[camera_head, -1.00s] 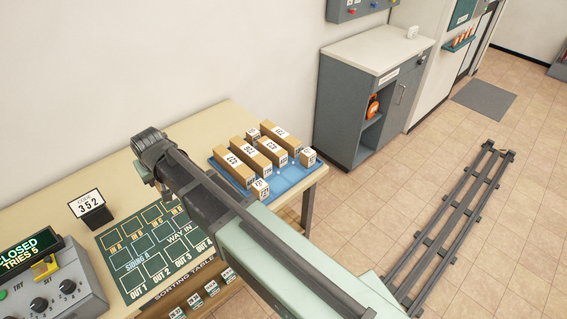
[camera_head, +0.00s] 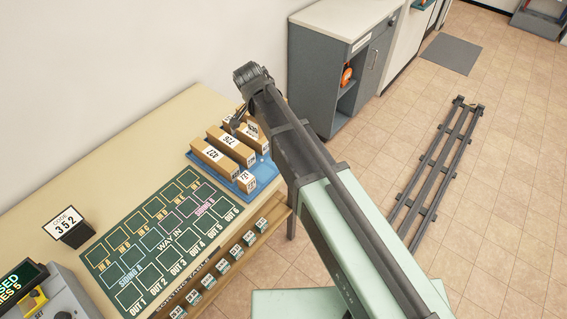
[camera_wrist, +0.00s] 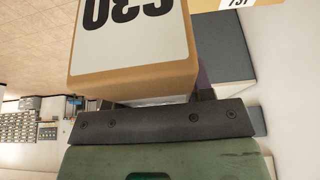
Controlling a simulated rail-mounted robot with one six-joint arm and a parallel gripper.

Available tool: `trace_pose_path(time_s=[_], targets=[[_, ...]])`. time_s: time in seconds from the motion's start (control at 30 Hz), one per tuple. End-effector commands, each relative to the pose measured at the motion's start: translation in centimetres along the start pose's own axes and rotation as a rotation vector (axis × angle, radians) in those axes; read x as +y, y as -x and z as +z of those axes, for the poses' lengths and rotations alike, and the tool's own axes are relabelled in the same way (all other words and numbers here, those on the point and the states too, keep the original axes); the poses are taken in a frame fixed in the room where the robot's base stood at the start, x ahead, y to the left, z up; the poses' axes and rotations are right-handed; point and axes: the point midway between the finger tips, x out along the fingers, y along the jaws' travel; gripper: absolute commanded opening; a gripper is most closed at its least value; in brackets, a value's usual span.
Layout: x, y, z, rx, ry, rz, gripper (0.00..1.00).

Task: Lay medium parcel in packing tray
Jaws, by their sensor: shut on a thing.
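The packing tray (camera_head: 198,163) is blue and sits at the far right end of the sorting table, holding several tan parcels with white number labels. My gripper (camera_head: 238,120) is over the tray's back part, partly hidden by my arm. In the wrist view a tan parcel (camera_wrist: 135,78) with an upside-down, cut-off number label fills the space before my gripper, which is shut on it. Its fingertips are hidden behind the parcel. I cannot tell whether this parcel touches the tray. Another tan parcel (camera_wrist: 235,3) labelled 731 shows at the top edge.
The green sorting mat (camera_head: 160,240) lies on the table left of the tray. A code card (camera_head: 66,224) reading 352 and a grey control box (camera_head: 70,300) stand at the left. A grey cabinet (camera_head: 320,75) stands behind my arm. Floor rails (camera_head: 437,175) lie at the right.

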Motion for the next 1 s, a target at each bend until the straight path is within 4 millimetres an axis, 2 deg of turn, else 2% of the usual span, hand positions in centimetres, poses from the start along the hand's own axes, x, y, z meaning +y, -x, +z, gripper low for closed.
trace_pose_path(time_s=[0.17, 0.27, 0.6, 0.7, 0.9, 1.0], targets=[[0.0, -0.3, 0.1, 0.000, -0.024, 0.009, 0.12], [0.0, -1.9, 0.8, 0.000, -0.023, 0.009, 0.12], [0.0, -12.7, 5.3, 0.000, -0.021, 0.008, 0.12], [0.0, -14.7, 6.1, 0.000, -0.021, 0.008, 0.12], [0.0, -14.8, 6.2, 0.000, -0.021, 0.008, 0.12], [0.0, -16.5, 6.9, 0.000, -0.021, 0.008, 0.12]])
